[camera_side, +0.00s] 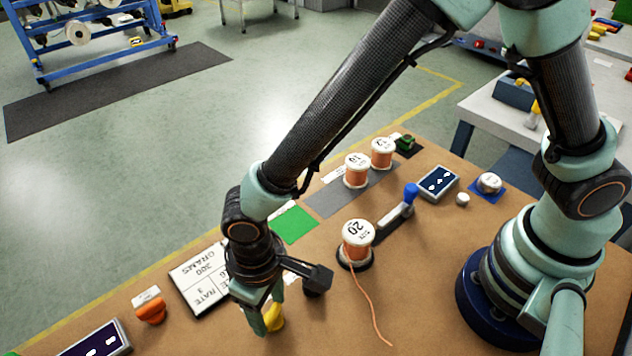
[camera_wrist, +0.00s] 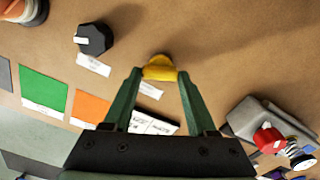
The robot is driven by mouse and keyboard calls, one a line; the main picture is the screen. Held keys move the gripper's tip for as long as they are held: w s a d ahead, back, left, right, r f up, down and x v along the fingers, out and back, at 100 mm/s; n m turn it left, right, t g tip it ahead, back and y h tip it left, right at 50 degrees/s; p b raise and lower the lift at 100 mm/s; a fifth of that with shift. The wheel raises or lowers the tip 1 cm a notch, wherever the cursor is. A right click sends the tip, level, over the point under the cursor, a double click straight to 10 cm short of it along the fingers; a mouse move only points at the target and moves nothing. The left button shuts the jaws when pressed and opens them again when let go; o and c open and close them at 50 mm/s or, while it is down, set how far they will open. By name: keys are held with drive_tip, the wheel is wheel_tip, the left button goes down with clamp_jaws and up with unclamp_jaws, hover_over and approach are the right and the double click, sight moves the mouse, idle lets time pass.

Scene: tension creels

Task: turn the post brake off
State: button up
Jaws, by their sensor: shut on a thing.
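I cannot tell from a label which control is the post brake. A copper-wound spool marked 20 (camera_side: 357,240) stands on a dark base, with a blue-tipped lever (camera_side: 410,193) beside it.
An orange knob (camera_side: 151,310), a printed card (camera_side: 197,281) and a green patch (camera_side: 294,225) lie nearby. Two more spools (camera_side: 357,170) stand behind.

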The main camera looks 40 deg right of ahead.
sight(269, 315)
drive_tip(key=n, duration=1.2)
drive_tip(key=shift+s+a, duration=0.1)
drive_tip(key=shift+s, duration=0.05)
drive_tip(key=shift+n, duration=0.3)
drive_tip(key=o, duration=1.4)
drive_tip(key=shift+c, duration=0.2)
wheel_tip(269, 315, up, 12)
drive_tip(key=shift+r, duration=0.1)
